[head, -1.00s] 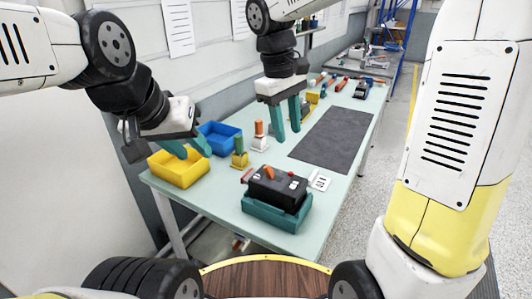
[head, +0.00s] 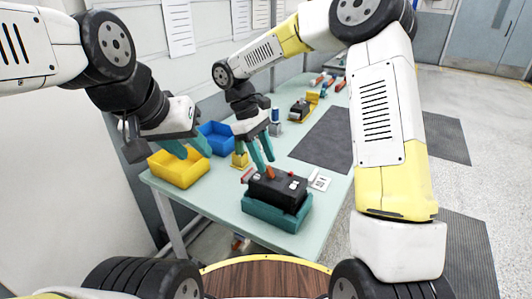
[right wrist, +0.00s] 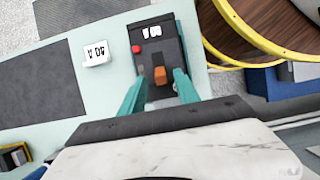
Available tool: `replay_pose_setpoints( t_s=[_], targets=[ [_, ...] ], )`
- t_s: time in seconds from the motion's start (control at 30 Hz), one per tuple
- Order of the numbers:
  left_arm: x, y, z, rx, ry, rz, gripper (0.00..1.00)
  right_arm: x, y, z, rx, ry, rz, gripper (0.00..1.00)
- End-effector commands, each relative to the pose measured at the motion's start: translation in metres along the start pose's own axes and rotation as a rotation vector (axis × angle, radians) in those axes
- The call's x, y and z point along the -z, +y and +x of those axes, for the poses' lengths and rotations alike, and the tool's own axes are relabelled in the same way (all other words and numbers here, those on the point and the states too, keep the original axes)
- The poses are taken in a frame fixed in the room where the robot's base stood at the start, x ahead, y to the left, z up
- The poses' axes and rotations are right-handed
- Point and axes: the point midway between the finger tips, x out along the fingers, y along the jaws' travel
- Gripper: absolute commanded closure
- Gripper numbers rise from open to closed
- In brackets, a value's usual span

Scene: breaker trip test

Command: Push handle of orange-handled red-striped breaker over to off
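The black breaker (head: 280,188) sits in a teal base (head: 270,214) near the front of the table. Its orange handle (head: 270,173) stands up from the top and also shows in the right wrist view (right wrist: 160,75). I cannot make out a red stripe clearly. My right gripper (head: 263,163) is just over the breaker, pointing down. In the right wrist view its teal fingers are apart, one on each side of the handle, with gaps visible. My left gripper (head: 186,149) is open and empty over the yellow bin (head: 180,172).
A blue bin (head: 218,136) stands behind the yellow one. Several other parts lie at the far end.

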Motion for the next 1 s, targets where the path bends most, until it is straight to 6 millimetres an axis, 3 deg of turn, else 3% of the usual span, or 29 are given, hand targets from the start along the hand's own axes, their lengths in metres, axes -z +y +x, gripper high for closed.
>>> replay_pose_setpoints(
  t_s=[0.13,0.4,0.43,0.6,0.63,1.0],
  targets=[
    [0.0,0.0,0.0,0.0,0.0,0.0,0.64,0.0,-0.0005,0.0118,0.002,0.0,-0.001,0.62],
    [0.0,0.0,0.0,0.0,0.0,0.0,0.64,0.0001,-0.0005,0.0139,0.001,0.001,0.0,0.62],
    [0.0,0.0,0.0,0.0,0.0,0.0,0.64,0.0001,-0.0005,0.0139,0.001,0.001,0.0,0.64],
    [0.0,0.0,0.0,0.0,0.0,0.0,0.64,0.0001,-0.0004,0.0137,0.001,0.001,0.0,0.97],
    [0.0,0.0,0.0,0.0,0.0,0.0,0.64,0.0001,-0.0004,0.0137,0.001,0.001,0.0,1.0],
    [0.0,0.0,0.0,0.0,0.0,0.0,0.64,-0.0026,0.0003,0.013,-0.001,0.029,0.002,1.0]
  ],
)
